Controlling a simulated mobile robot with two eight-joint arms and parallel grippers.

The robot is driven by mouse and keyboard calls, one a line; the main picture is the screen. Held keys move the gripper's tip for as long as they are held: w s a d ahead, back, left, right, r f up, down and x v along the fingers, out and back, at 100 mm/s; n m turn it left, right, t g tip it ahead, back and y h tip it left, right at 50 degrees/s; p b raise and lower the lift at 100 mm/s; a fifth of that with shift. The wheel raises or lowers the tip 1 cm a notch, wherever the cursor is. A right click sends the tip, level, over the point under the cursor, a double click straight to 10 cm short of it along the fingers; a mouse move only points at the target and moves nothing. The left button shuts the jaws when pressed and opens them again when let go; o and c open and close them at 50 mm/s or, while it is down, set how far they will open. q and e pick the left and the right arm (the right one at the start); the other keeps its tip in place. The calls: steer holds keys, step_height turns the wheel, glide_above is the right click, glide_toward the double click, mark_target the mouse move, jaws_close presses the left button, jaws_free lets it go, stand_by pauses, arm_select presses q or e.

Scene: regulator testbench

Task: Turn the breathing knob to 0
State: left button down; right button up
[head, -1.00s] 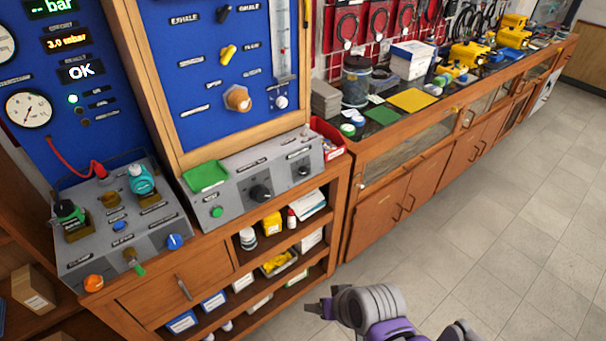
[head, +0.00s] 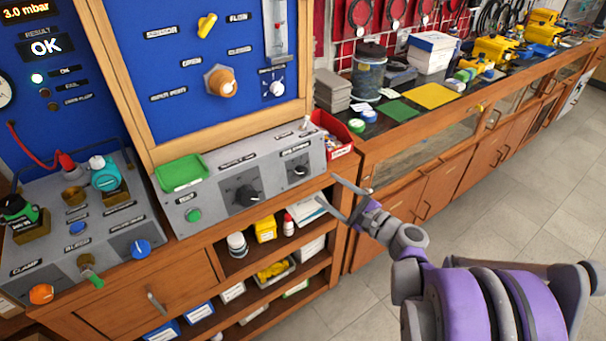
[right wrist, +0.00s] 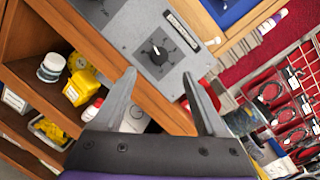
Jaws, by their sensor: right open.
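The grey sloped console (head: 217,197) carries two black dial knobs. A larger knob (head: 246,195) is near its middle. The labels are too small to read, so I cannot tell which is the breathing knob. My right gripper (head: 328,194) is open and empty, right of and below the console's right end. In the right wrist view its spread fingers (right wrist: 159,76) point toward the smaller knob, apart from it. My left gripper is not in view.
A green tray (head: 182,172) lies on the console's left top. A red bin (head: 333,135) stands behind its right end. Shelves with bottles and boxes (head: 265,229) are below. A wooden counter (head: 420,150) runs to the right. The floor there is free.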

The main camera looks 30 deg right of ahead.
mark_target(304, 173)
steer(key=x, duration=0.9)
steer(key=shift+w+a, duration=0.1)
steer(key=shift+w, duration=0.05)
steer(key=shift+c, duration=0.2)
jaws_close()
